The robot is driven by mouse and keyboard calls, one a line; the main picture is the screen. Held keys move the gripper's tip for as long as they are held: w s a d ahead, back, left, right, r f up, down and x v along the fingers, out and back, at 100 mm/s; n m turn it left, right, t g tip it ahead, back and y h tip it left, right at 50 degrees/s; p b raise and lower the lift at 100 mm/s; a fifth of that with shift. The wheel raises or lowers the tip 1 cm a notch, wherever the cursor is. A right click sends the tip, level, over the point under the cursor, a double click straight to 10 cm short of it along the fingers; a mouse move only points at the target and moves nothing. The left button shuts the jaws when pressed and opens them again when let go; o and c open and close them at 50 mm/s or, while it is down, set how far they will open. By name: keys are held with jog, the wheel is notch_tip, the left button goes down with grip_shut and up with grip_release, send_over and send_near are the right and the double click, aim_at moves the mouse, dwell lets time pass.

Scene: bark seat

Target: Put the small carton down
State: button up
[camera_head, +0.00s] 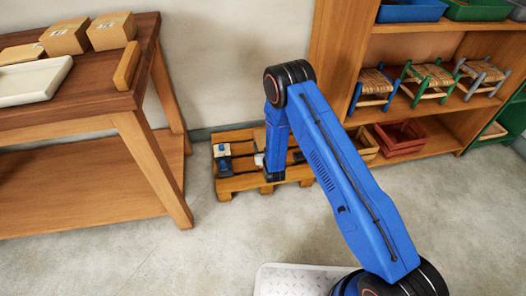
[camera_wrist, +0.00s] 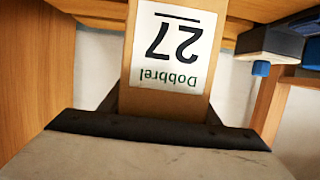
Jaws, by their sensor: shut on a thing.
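The small carton (camera_wrist: 160,101) fills the top middle of the wrist view. It is tan cardboard with a white label that reads "Dobbrel 27" upside down. My gripper (camera_wrist: 166,88) is shut on it, with a dark finger on each side. In the head view my blue arm reaches down over a low wooden pallet (camera_head: 236,184) by the wall. There the arm hides the gripper and carton for the most part, and I cannot tell whether the carton touches anything.
Small blue, white and dark items (camera_head: 222,151) stand on the pallet's left part. A wooden table (camera_head: 80,105) with cartons (camera_head: 66,37) and a white tray (camera_head: 32,82) is at left. A shelf (camera_head: 340,60) with stools and crates is at right. The floor in front is clear.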

jog(key=shift+f, duration=2.05)
jog(key=shift+f, duration=0.2)
jog(key=o, duration=1.3)
jog(key=shift+r, duration=0.1)
jog(key=shift+s+r, duration=0.15)
jog(key=v, duration=1.1)
jog(key=shift+s+d, duration=0.15)
jog(key=shift+s, duration=0.15)
jog(key=shift+r, duration=0.15)
